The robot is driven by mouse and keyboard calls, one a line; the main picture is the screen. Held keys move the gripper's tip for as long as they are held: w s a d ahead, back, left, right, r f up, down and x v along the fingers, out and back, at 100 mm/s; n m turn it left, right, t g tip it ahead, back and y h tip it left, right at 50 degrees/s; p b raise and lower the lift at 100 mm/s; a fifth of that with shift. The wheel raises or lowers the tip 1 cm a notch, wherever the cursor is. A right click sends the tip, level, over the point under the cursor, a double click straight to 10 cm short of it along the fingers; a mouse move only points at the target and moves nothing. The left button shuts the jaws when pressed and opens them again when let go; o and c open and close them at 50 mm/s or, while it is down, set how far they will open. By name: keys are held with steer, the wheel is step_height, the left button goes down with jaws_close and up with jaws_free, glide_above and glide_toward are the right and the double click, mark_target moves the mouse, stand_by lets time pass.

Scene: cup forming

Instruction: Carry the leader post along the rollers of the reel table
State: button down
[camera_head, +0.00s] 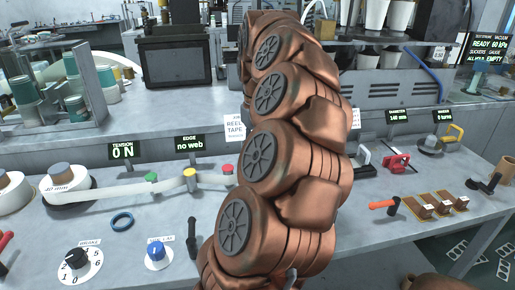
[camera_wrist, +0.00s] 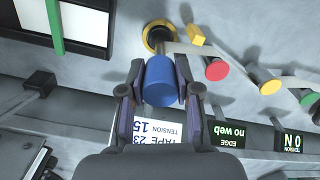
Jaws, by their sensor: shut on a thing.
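In the wrist view my gripper (camera_wrist: 161,92) is shut on a blue post (camera_wrist: 160,84), one finger on each side of it. It looks like the leader post; its lower end is hidden. A pale tape (camera_wrist: 190,49) runs from near the post to the red roller (camera_wrist: 216,69). The yellow roller (camera_wrist: 268,84) and a green roller (camera_wrist: 309,99) stand farther along. In the head view the green roller (camera_head: 151,177), yellow roller (camera_head: 190,178) and red roller (camera_head: 227,170) stand in a row, with tape from the reel (camera_head: 68,181). My arm hides the gripper and post there.
A yellow-and-black ring (camera_wrist: 156,34) and a yellow block (camera_wrist: 197,34) are close to the post. A sign (camera_wrist: 160,130) stands by the fingers. In the head view, a blue ring (camera_head: 122,221) and knobs (camera_head: 77,259) are in front of the rollers.

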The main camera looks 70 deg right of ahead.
steer(key=shift+f, duration=0.1)
steer(key=shift+c, duration=1.3)
jaws_free()
steer(key=shift+r+p, duration=2.15)
steer(key=shift+r, duration=1.85)
